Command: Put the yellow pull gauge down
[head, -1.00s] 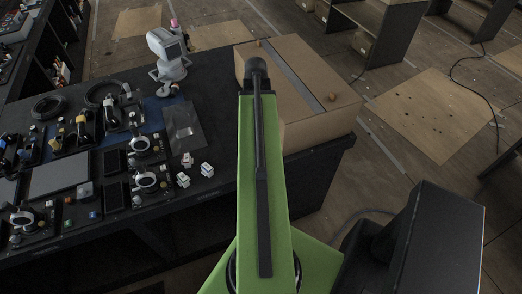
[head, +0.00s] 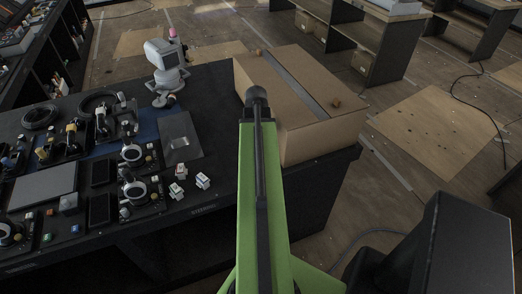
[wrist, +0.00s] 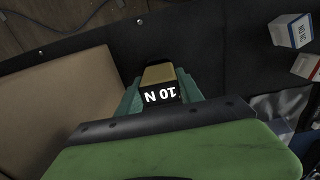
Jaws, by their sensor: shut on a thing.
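In the wrist view my gripper (wrist: 160,88) has its teal fingers closed on the yellow pull gauge (wrist: 158,73). The gauge shows a yellow-tan body and a black end face marked "10 N", upside down in the picture. Dark tabletop (wrist: 205,45) lies behind it; I cannot tell whether the gauge touches it. In the head view my green arm reaches forward over the near edge of the dark table (head: 215,190). The gripper and gauge are hidden there behind the arm.
A large cardboard box (head: 290,120) stands right of the arm; it fills the left of the wrist view (wrist: 60,95). Small white cartons (head: 202,180) lie left, also in the wrist view (wrist: 290,30). Farther left are a clear sheet (head: 180,137), a white device (head: 165,68) and several tools.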

